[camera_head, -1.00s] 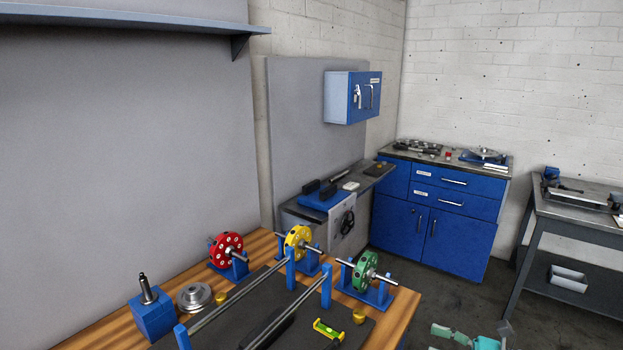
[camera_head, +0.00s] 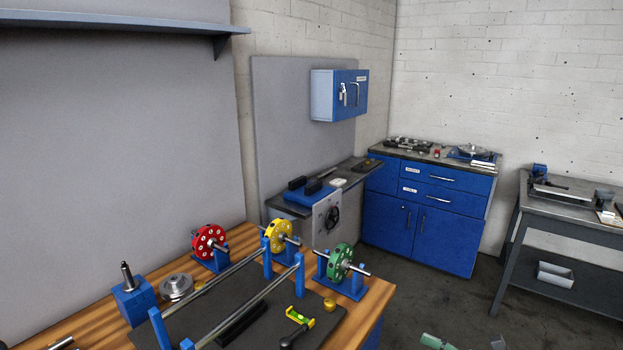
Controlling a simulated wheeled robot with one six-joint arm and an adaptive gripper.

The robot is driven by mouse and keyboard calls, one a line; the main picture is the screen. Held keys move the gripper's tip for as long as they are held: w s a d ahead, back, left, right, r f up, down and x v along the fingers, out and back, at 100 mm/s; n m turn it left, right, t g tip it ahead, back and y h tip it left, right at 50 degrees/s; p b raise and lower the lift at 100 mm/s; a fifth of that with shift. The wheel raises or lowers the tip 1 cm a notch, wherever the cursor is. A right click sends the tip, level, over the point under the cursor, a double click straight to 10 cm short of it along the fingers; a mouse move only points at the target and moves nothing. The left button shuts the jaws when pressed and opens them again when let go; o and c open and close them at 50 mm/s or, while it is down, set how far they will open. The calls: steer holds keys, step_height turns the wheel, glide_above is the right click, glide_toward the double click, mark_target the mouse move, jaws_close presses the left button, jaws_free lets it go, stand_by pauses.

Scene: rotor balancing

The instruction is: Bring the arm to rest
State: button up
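Part of what looks like my own arm, a pale green and grey piece, shows at the bottom edge, right of the bench. My gripper is not recognisable in the view, so its fingers and anything in them cannot be seen. The wooden bench (camera_head: 377,304) carries a red rotor (camera_head: 209,243), a yellow rotor (camera_head: 279,236) and a green rotor (camera_head: 340,262), each upright on a blue stand. Two parallel rails (camera_head: 262,297) on blue posts stand over a dark mat, with no rotor on them.
A yellow-green level (camera_head: 299,317) and a brass weight (camera_head: 330,304) lie near the bench's front. A blue block (camera_head: 134,302) with a spindle and a grey disc (camera_head: 176,287) stand left. Blue cabinets (camera_head: 415,219) and a grey table (camera_head: 570,222) stand behind. Open floor lies between.

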steer(key=s+a+f+m+t+h, duration=0.1)
steer(key=s+a+m+t+h, duration=0.1)
steer(key=s+a+m+t, duration=0.5)
steer(key=s+a+f+m+t+h, duration=0.1)
steer(key=s+a+f+m+t, duration=0.2)
steer(key=s+m, duration=0.75)
steer(key=s+d+m+g+h, duration=0.1)
steer(key=s+m+h, duration=0.6)
steer(key=s+m, duration=0.7)
steer(key=s+d+m+g+h, duration=0.1)
steer(key=s+m+g+h, duration=0.2)
steer(key=s+m+h, duration=0.4)
steer(key=s+m, duration=0.8)
steer(key=shift+d+r, duration=0.15)
steer(key=shift+d, duration=0.1)
steer(key=shift+m, duration=0.25)
